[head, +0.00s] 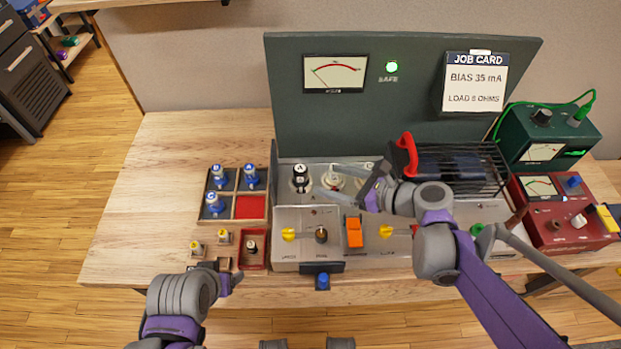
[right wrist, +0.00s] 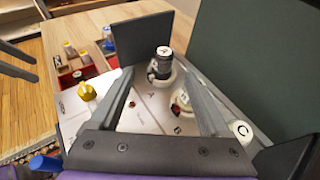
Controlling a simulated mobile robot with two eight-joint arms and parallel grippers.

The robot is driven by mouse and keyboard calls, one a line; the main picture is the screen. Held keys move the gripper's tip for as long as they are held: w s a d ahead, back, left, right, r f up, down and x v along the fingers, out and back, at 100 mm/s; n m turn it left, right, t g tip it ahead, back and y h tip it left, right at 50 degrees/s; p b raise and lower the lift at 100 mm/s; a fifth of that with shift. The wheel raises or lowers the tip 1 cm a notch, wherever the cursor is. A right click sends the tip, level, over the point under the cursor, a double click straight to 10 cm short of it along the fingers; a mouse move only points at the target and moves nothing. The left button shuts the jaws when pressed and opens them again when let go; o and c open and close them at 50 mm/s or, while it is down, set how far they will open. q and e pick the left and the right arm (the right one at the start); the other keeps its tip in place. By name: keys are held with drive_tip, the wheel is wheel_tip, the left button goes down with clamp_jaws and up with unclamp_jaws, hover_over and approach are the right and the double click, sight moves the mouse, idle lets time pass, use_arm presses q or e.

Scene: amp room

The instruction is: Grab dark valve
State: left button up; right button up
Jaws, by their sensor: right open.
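The dark valve (head: 300,177) stands upright in the left socket of the amplifier chassis, at the letter A. In the right wrist view the dark valve (right wrist: 160,66) has a pale top and sits in a white ring, beyond my fingertips. My right gripper (head: 324,180) is open, to the right of the valve over the middle socket. In the right wrist view my right gripper (right wrist: 158,73) has nothing between its fingers. My left gripper (head: 228,282) is low at the front left, away from the valve; its jaw opening is unclear.
A divided tray (head: 237,208) at left holds several blue-based valves and has one bare red compartment. A red box (head: 253,249) stands in front of it. A dark green panel (head: 400,125) rises behind the sockets. A black wire cage (head: 487,165) stands at right. Bare bench lies far left.

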sight(307, 171)
drive_tip(key=x, duration=0.3)
drive_tip(key=shift+w+a+f, duration=0.15)
drive_tip(key=shift+w+a, duration=0.05)
drive_tip(key=shift+a, duration=0.15)
drive_tip(key=x, duration=0.5)
drive_tip(key=shift+w+d, duration=0.15)
drive_tip(key=shift+w, duration=0.2)
clamp_jaws()
